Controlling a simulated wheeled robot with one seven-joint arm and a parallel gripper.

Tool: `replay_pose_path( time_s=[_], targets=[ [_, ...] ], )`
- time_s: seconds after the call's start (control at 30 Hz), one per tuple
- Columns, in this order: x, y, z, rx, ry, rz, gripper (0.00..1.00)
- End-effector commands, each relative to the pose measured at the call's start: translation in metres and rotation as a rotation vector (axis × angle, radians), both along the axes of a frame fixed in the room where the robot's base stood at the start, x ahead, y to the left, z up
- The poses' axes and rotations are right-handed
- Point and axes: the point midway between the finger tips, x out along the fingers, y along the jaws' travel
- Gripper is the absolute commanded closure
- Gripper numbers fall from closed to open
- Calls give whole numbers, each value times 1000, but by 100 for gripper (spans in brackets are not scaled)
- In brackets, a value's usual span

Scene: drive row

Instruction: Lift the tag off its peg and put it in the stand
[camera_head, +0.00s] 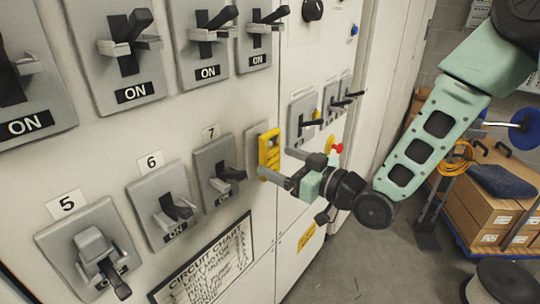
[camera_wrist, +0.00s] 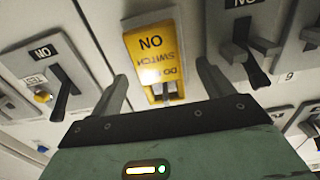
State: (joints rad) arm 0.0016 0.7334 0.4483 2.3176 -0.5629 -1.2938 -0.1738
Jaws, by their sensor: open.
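The yellow tag (camera_head: 269,150) hangs upright against a grey switch plate on the cabinet front, to the right of switch 7. My gripper (camera_head: 280,164) is open, close in front of the tag. In the wrist view the two fingers of my gripper (camera_wrist: 160,78) lie left and right of the tag's lower part, with gaps on both sides. The peg cannot be made out clearly. I cannot identify the stand in either view.
Numbered switches, such as switch 7 (camera_head: 222,172) and switch 6 (camera_head: 171,206), stick out left of my gripper. More levers (camera_head: 308,120) and a red knob (camera_head: 338,148) are to the right. Cardboard boxes (camera_head: 480,208) stand on a blue cart. Some floor is free (camera_head: 365,270).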

Motion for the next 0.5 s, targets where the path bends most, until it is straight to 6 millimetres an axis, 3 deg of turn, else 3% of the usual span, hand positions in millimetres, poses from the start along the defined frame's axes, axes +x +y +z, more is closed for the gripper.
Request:
replay_pose_path(
  time_s=[0.23,0.5],
  targets=[
    [22,26,-1,1,1,2,20],
    [25,30,-2,0,0,1,20]
  ],
)
